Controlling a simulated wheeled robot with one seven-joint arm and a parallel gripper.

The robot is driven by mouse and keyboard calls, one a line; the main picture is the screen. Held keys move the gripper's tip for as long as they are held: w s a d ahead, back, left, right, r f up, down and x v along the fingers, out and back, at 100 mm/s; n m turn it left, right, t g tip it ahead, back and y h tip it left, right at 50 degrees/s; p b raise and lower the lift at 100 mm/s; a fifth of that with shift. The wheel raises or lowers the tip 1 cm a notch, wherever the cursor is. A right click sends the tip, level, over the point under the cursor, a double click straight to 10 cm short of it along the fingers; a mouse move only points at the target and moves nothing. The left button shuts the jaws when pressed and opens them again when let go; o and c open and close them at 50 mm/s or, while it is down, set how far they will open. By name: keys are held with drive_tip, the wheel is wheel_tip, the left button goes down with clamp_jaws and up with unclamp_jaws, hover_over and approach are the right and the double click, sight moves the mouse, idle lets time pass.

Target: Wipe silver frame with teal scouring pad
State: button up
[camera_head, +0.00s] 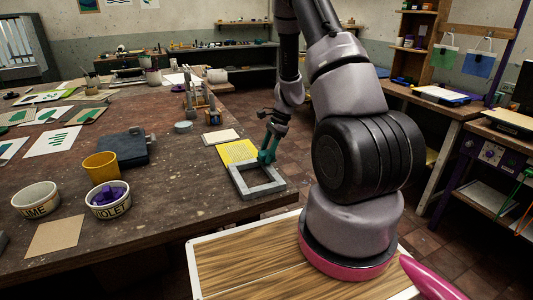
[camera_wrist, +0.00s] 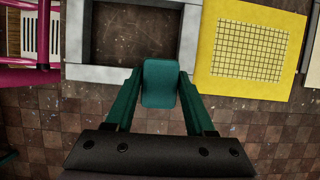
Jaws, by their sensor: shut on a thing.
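The silver frame (camera_head: 240,183) lies flat near the table's right edge; it is a grey square ring with a bare middle. In the wrist view the frame (camera_wrist: 190,35) fills the upper left, its top cut off. My gripper (camera_head: 265,158), with teal fingers, is over the frame's far side in the head view. In the wrist view my gripper (camera_wrist: 160,75) is shut on the teal scouring pad (camera_wrist: 160,92). The pad overlaps the frame's near right corner there; I cannot tell whether it touches. In the head view the pad is hard to tell from the fingers.
A yellow sheet with a grid (camera_head: 236,150) lies beside the frame; a pale card (camera_head: 221,136) is behind it. The violet bowl (camera_head: 108,202), another white bowl (camera_head: 36,198) and a yellow cup (camera_head: 101,166) stand to the left. The table between them and the frame is clear.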

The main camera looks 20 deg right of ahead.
drive_tip(key=shift+f, duration=0.55)
idle(0.9)
drive_tip(key=shift+w+r, duration=0.1)
drive_tip(key=shift+w, duration=1.1)
drive_tip(key=shift+s, duration=0.95)
drive_tip(key=shift+s, duration=0.1)
drive_tip(key=shift+w, duration=1)
